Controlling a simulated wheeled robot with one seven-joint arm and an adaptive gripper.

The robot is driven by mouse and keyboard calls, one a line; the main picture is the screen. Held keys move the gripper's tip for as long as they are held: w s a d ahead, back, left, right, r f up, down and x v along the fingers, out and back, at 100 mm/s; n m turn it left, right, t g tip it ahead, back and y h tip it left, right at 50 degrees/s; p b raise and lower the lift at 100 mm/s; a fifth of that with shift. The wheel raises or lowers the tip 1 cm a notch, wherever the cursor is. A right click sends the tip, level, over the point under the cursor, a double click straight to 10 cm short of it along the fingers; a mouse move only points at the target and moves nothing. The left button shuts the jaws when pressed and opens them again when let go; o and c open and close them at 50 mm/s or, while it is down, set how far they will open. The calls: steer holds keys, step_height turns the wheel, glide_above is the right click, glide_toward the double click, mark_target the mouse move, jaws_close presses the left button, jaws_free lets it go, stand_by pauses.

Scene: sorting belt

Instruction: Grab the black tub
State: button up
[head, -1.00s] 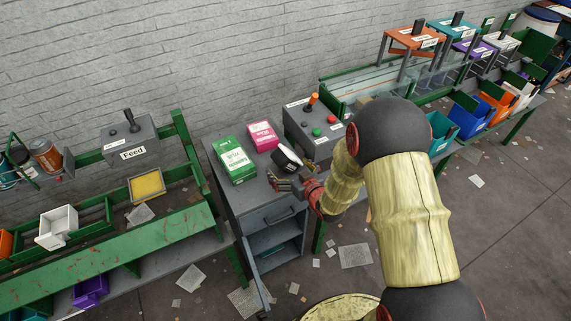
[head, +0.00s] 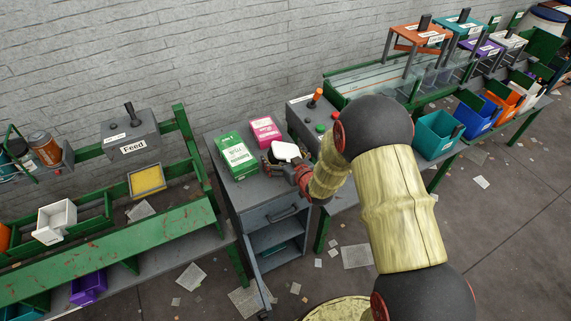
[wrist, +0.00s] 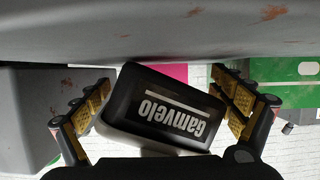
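The black tub, marked "Gamvelo", is close up in the wrist view (wrist: 165,108). Its lettering is upside down there, and a white part shows at its lower edge. In the head view its white top (head: 285,151) shows over the grey cabinet, with its lower part hidden by my gripper. My gripper (wrist: 165,105) has its fingers spread, one on each side of the tub. The gaps are narrow, and no firm grip shows. In the head view my gripper (head: 287,167) is at the tub's near side, partly behind my arm.
On the grey cabinet (head: 247,190), a green box (head: 237,155) and a pink box (head: 265,132) stand left of and behind the tub. A control box (head: 300,112) with an orange-topped lever is behind right. Coloured bins (head: 436,135) line the right bench.

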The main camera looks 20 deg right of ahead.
steer(key=c, duration=0.5)
steer(key=shift+c, duration=0.2)
